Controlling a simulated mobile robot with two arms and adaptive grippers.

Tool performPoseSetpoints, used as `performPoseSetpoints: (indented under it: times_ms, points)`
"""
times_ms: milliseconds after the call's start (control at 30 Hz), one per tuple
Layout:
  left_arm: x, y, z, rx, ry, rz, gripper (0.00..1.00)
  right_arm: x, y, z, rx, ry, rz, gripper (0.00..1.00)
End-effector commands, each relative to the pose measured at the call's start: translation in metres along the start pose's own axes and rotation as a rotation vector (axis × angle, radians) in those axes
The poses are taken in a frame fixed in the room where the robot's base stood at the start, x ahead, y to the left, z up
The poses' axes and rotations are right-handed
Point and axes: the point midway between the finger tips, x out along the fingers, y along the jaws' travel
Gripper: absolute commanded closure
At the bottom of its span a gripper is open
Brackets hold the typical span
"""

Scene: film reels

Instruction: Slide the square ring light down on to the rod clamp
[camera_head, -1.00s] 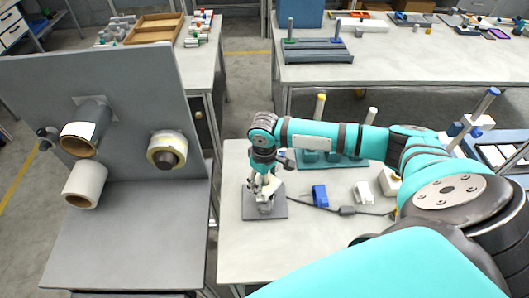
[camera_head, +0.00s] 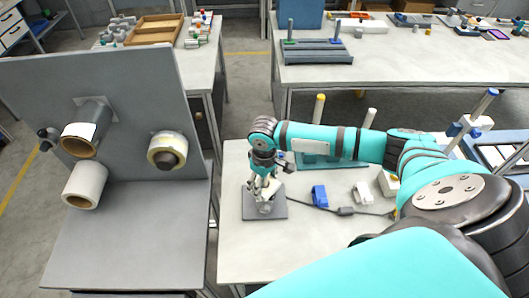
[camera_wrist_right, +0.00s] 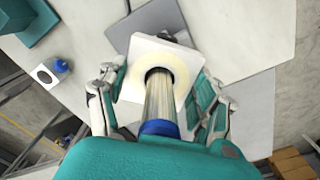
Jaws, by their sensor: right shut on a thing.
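The square ring light (camera_wrist_right: 130,86) is a white square with a round, pale-lit hole, seen in the right wrist view. A pale, shiny rod (camera_wrist_right: 159,95) with a blue end (camera_wrist_right: 159,129) stands through its hole. My right gripper (camera_wrist_right: 157,92) is shut on the ring light, with a finger at each side. In the head view my right gripper (camera_head: 265,186) points down just above a dark grey plate (camera_head: 252,213) on the front table and mostly hides the ring light. The rod clamp is not clear; a dark part (camera_wrist_right: 166,36) shows past the ring light. My left gripper is not in view.
A blue part (camera_head: 320,196), a white part (camera_head: 362,191) and a cable with an inline box (camera_head: 346,211) lie right of the plate. A teal base (camera_head: 330,161) with upright rods stands behind. A grey panel (camera_head: 120,130) with rolls stands left.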

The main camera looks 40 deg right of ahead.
Motion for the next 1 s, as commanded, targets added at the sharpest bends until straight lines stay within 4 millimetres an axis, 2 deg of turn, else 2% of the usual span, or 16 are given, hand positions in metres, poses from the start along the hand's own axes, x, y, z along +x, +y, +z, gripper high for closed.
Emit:
performPoseSetpoints:
  times_ms: [200, 233, 433, 767, 867, 1000]
  points:
    - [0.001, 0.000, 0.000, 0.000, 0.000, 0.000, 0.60, 0.003, -0.002, 0.002, -0.001, -0.004, -0.003, 0.72]
    - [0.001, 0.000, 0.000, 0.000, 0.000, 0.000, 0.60, 0.003, -0.002, 0.002, -0.001, -0.005, -0.003, 0.32]
    - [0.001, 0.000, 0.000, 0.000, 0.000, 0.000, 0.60, 0.003, -0.002, 0.002, -0.001, -0.004, -0.003, 0.06]
    - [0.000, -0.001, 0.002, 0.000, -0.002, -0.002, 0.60, -0.001, -0.001, 0.001, 0.000, -0.002, -0.002, 0.06]
    - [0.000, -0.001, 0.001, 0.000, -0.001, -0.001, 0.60, -0.011, 0.000, 0.000, 0.000, 0.000, -0.001, 0.06]
    - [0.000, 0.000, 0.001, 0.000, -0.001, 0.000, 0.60, -0.038, -0.001, 0.000, -0.002, 0.002, -0.002, 0.06]
